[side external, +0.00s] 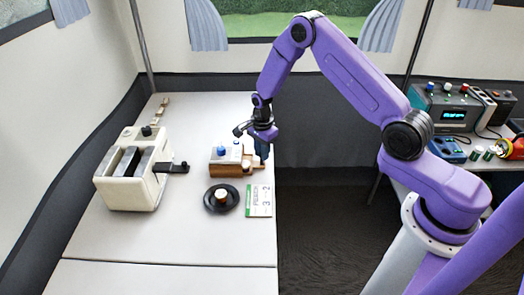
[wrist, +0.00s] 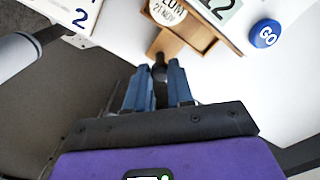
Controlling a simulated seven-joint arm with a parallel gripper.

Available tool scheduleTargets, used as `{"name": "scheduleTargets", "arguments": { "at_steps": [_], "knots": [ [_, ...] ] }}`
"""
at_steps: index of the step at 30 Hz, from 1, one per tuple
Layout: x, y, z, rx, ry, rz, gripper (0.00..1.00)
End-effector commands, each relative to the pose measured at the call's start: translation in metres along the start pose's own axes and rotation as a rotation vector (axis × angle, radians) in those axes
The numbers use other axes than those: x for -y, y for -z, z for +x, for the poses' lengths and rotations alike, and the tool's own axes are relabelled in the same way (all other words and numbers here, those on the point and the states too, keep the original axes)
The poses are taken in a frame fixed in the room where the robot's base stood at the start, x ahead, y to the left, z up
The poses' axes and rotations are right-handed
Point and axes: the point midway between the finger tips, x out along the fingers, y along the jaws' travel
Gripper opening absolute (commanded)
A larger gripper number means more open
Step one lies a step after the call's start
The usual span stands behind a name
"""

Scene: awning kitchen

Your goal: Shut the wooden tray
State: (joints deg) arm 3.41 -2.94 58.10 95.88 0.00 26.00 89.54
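The wooden tray (wrist: 165,42) sticks out like a drawer from the small box (side external: 225,153). In the side view the tray (side external: 248,163) points right, towards the table edge. A dark knob (wrist: 159,72) is on its outer end. My gripper (wrist: 159,70) points at this end, its two blue fingertips one on each side of the knob. A gap shows between the fingers; whether they touch the knob I cannot tell. In the side view my gripper (side external: 262,154) is at the table's right edge, beside the tray.
A cream toaster-like appliance (side external: 128,185) stands to the left on the table. A blue GO button (wrist: 265,34) is near the box. Floor lies beyond the edge.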

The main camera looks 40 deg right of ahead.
Motion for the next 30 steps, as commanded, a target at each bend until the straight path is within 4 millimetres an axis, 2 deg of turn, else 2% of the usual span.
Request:
{"name": "scheduleTargets", "arguments": {
  "at_steps": [10, 20, 21, 23, 24, 30],
  "knots": [
    [0.021, -0.021, 0.0, 0.0, 0.001, -0.001, 0.0],
    [0.025, -0.025, 0.0, 0.001, 0.006, -0.001, 0.0],
    [0.025, -0.025, 0.0, 0.001, 0.006, -0.001, 0.25],
    [0.026, -0.026, 0.0, 0.001, 0.008, -0.002, 0.45],
    [0.026, -0.026, 0.0, 0.001, 0.007, -0.002, 0.48],
    [0.026, -0.026, -0.001, 0.001, 0.008, -0.002, 0.48]
  ]
}}
